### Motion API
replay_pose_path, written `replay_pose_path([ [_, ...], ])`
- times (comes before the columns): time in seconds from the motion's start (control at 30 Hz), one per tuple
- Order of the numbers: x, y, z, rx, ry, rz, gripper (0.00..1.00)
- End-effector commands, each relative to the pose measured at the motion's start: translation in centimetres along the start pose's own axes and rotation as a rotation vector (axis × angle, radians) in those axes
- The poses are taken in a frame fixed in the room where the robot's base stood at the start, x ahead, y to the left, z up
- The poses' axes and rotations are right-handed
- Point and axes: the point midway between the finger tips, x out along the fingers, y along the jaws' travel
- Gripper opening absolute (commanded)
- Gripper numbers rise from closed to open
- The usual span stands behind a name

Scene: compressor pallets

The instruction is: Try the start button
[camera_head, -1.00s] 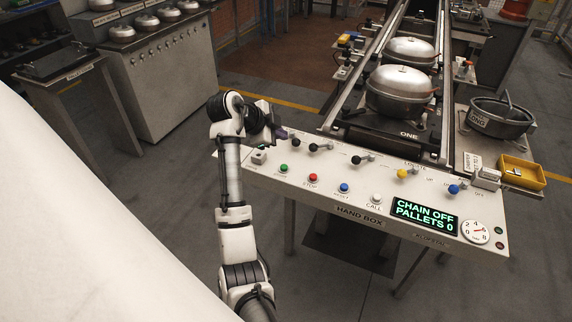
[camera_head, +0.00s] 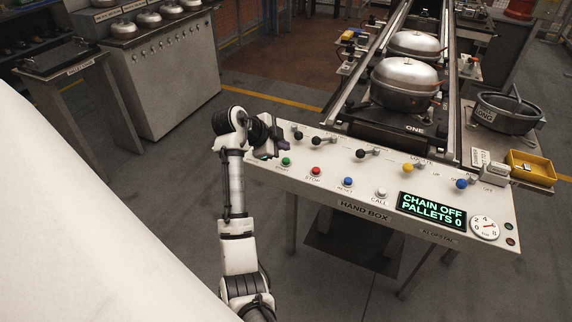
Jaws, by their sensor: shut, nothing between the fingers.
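The green start button (camera_head: 286,161) is at the left end of the front row on the white hand box panel (camera_head: 330,190). Its label is too small to read surely. My gripper (camera_head: 284,147) is shut and empty, its dark fingertips just above and behind the green button in the picture. I see a small gap between them; I cannot tell the height of the tips over the panel. The display (camera_head: 431,210) reads "CHAIN OFF PALLETS 0".
A red stop button (camera_head: 316,171), a blue button (camera_head: 348,182) and a white call button (camera_head: 381,193) share the row. Black-knobbed levers (camera_head: 327,139) stand behind them, close to my gripper. Silver domed compressors (camera_head: 406,84) sit on the conveyor beyond.

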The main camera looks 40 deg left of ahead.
Motion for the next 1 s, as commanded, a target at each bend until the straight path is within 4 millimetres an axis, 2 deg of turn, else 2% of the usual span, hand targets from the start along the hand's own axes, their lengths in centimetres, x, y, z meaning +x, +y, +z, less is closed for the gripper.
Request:
replay_pose_path([
  [0.03,0.80,0.57,0.54,-0.001,0.001,0.000,0.00],
  [0.2,1.42,1.02,0.98,-0.001,0.001,0.000,0.00],
  [1.0,1.38,0.99,0.97,0.000,0.000,0.000,0.00],
])
